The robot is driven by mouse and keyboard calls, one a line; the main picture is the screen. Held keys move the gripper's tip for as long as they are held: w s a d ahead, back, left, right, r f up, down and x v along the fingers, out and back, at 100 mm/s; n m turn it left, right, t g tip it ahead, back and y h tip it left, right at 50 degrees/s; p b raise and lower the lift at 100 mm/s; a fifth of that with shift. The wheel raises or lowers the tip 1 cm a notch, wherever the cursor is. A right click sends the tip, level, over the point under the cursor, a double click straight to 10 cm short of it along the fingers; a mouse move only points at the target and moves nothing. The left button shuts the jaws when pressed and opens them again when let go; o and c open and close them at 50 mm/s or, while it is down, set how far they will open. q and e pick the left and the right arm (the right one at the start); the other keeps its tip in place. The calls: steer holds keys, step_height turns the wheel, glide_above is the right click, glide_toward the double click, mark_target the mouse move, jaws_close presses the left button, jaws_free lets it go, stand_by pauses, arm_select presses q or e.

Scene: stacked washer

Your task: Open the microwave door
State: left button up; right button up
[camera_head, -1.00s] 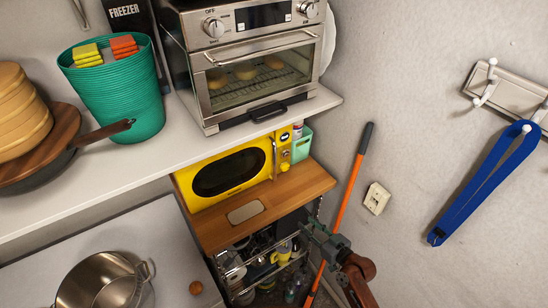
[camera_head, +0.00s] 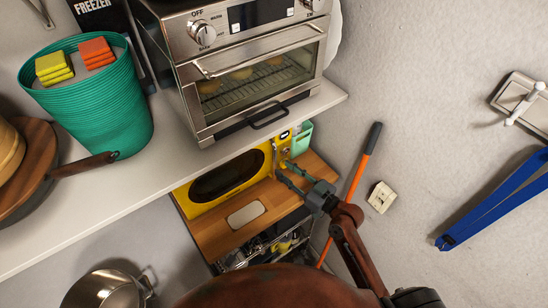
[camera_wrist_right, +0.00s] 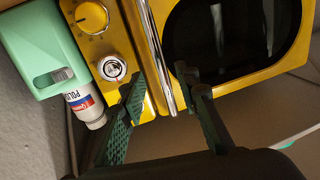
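The yellow microwave (camera_head: 225,178) with its dark oval window sits on a wooden counter below the white shelf; its door looks closed. The microwave also fills the top of the right wrist view (camera_wrist_right: 235,35). Its silver bar handle (camera_wrist_right: 157,55) stands between the window and the knobs. My right gripper (camera_head: 284,171) is at the microwave's right front. In the right wrist view my right gripper (camera_wrist_right: 163,92) has its fingers spread, one on each side of the handle's lower part in the picture. I cannot tell whether they touch it. My left gripper is not in view.
A toaster oven (camera_head: 250,75) and a teal basket (camera_head: 95,100) stand on the shelf above. A mint container (camera_wrist_right: 35,45) and a small bottle (camera_wrist_right: 85,105) are beside the microwave. An orange pole (camera_head: 357,180) leans at the right wall. A pot (camera_head: 105,290) is lower left.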

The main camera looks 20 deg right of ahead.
mark_target(276, 164)
steer(key=p+x, duration=0.1)
steer(key=x, duration=0.4)
steer(key=shift+a, duration=0.1)
steer(key=shift+w+a, duration=0.1)
steer(key=shift+w, duration=0.1)
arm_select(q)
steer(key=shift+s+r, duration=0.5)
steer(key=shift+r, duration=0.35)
arm_select(e)
jaws_close()
